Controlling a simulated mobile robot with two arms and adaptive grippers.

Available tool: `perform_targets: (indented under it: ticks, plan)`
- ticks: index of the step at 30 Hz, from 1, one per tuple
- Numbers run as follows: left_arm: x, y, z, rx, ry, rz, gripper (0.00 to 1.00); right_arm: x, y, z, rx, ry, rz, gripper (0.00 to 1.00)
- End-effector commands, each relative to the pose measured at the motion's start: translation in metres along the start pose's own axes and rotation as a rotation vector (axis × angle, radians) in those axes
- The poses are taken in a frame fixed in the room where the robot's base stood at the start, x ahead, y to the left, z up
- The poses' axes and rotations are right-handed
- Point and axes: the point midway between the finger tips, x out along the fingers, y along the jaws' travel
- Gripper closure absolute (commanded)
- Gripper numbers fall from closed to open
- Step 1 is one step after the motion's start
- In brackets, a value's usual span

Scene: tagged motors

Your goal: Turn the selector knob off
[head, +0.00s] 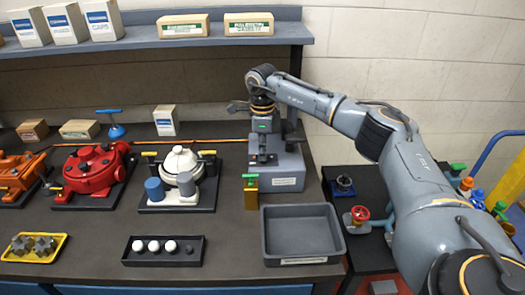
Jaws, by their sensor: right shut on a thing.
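A grey station (290,165) with a white label on its base stands at the back right of the bench. My right arm comes in from the right, and its gripper (262,155) points down at this station. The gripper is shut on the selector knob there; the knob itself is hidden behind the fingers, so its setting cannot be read. My left gripper is not in view.
An empty grey tray (335,251) lies in front of the station, beside a brass block with a green top (250,191). A white motor (181,160) and a red motor (93,172) stand to the left. A shelf (130,41) runs above.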

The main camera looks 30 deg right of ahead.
Motion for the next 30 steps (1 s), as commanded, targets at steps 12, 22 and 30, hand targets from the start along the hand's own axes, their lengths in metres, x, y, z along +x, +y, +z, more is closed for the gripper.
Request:
perform_targets:
  ticks: [12, 22, 30]
  plan:
    - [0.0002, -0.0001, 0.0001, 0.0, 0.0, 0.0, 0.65, -0.0018, -0.0007, 0.0008, -0.067, -0.004, -0.004, 1.0]
    - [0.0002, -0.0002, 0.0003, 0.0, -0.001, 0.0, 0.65, -0.0019, -0.0007, 0.0009, -0.068, -0.004, -0.004, 0.82]
    - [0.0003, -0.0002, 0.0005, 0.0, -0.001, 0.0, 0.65, -0.0008, -0.0002, 0.0005, -0.066, -0.002, -0.002, 0.67]
